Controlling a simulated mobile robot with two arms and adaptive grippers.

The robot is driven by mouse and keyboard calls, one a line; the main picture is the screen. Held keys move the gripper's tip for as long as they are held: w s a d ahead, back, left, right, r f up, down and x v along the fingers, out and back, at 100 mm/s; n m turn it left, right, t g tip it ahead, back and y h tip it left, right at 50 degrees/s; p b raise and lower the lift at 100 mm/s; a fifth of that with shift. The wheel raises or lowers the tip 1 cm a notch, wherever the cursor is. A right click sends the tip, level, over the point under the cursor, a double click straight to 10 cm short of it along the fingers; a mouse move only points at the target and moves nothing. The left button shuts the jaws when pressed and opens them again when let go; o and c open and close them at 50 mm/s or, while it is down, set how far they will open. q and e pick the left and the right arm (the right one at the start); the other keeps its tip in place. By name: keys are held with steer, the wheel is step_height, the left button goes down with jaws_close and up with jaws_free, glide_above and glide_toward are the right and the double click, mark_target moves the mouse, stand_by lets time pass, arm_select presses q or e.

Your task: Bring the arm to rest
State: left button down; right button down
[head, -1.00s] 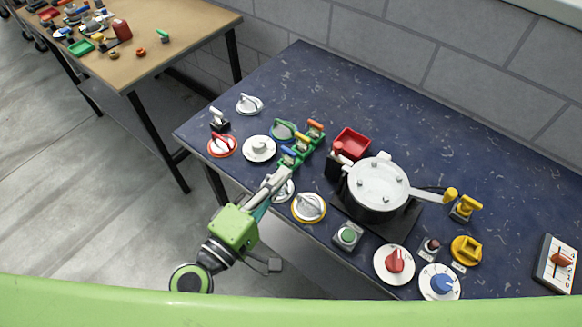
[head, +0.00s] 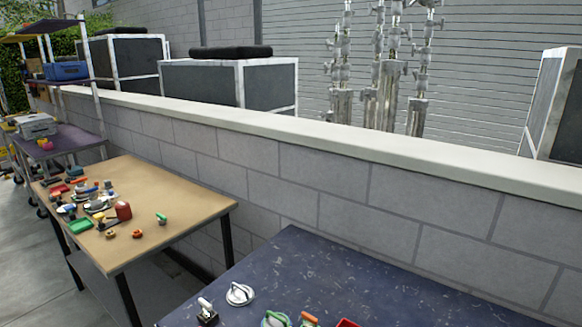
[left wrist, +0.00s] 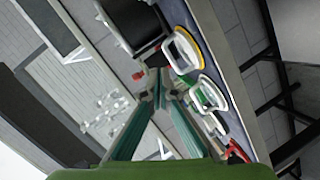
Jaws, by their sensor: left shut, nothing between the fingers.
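My left gripper (left wrist: 160,95) shows only in the left wrist view. Its two teal fingers converge and are shut with nothing between them. Beside it on the right are a round handle with a yellow rim (left wrist: 183,52) and a white ring-shaped handle (left wrist: 207,95) at the edge of the dark blue table. The gripper appears apart from them, though the gap is hard to judge. In the head view no arm or gripper shows. My right gripper is in neither view.
The dark blue table (head: 330,280) fills the bottom of the head view, with a white handle (head: 240,294) near its left edge. A tan table (head: 150,190) with small parts stands left. A grey block wall (head: 400,210) runs behind both tables.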

arm_select(q)
steer(key=s+a+f+m+g+y, duration=0.3)
steer(key=s+a+f+y, duration=0.25)
steer(key=a, duration=0.45)
steer(key=s+a+f+m+g+y, duration=0.35)
steer(key=a+f+y, duration=0.2)
steer(key=a, duration=0.35)
step_height(320, 180, down, 26)
steer(key=s+g, duration=0.2)
steer(key=s+a+f, duration=0.3)
steer(key=s+f, duration=1.4)
steer(key=shift+s+a+f+g, duration=0.15)
steer(key=shift+s+a+g, duration=0.05)
steer(key=shift+s+g, duration=0.2)
steer(key=shift+w, duration=0.2)
